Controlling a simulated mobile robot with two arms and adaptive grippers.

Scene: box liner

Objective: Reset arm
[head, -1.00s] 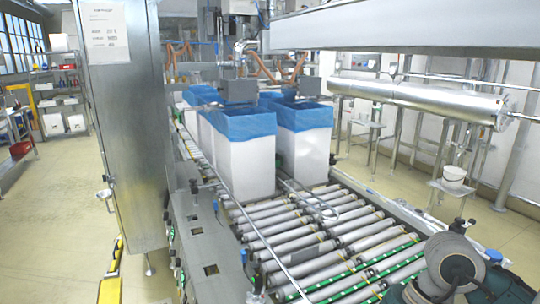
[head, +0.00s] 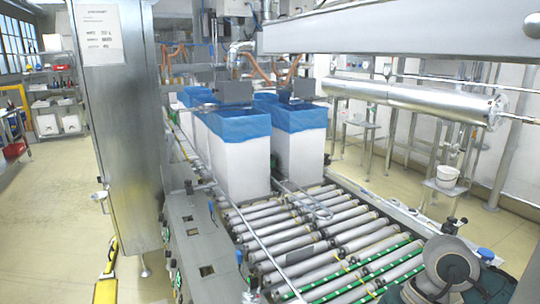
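Neither of my grippers is in view. A dark grey rounded link, apparently of my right arm, shows at the bottom right corner beside the conveyor, and its gripper end cannot be seen. No part of my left arm shows. Two tall white boxes with blue liners folded over their rims stand at the front of a row on the conveyor: the left box (head: 240,168) and the right box (head: 299,155). More blue-lined boxes stand behind them.
The roller conveyor (head: 300,242) is empty in front of the boxes. A metal cabinet (head: 115,150) stands left of it. A steel cylinder (head: 420,101) hangs at the right above stands and a white bucket (head: 447,176). Yellow floor (head: 55,215) is open at the left.

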